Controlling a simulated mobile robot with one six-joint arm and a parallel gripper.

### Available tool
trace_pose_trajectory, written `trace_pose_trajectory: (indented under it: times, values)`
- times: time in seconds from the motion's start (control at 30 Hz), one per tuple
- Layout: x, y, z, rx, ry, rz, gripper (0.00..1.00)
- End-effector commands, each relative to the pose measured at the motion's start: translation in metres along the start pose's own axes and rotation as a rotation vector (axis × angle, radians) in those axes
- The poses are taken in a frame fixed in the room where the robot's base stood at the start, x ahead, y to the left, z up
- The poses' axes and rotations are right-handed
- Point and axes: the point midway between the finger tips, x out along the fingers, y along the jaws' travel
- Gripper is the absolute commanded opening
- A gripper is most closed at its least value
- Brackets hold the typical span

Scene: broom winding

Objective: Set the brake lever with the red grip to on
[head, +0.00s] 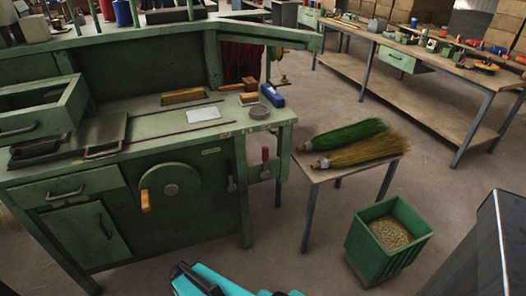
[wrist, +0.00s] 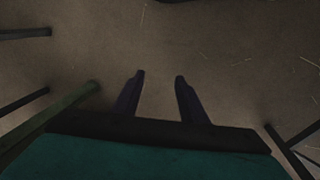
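The brake lever with the red grip (head: 265,155) is on the right end of the green winding bench (head: 207,170), below the worktop. Its red grip points up, and a pale metal part shows below it. I cannot read any on or off mark. My gripper (wrist: 159,76) is open and empty in the wrist view, with bare floor between and beyond its two dark fingers. The lever is not visible in the wrist view. In the head view, my teal arm shows at the bottom edge, in front of the bench and apart from the lever.
A small table (head: 338,171) with green and tan broom heads stands right of the lever. A green bin (head: 362,246) is in front of it. A crank wheel with an orange handle (head: 145,201) and a grey lever (head: 231,184) are on the bench front. Floor before the bench is clear.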

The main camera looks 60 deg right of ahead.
Motion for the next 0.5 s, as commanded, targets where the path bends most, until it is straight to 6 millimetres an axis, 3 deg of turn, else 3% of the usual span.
trace_pose_trajectory:
  times: [0.2, 0.5]
  values:
    - [-0.004, 0.068, -0.070, 0.155, 0.225, 0.044, 0.39]
    - [-0.032, 0.172, -0.142, 0.326, 0.527, 0.099, 0.39]
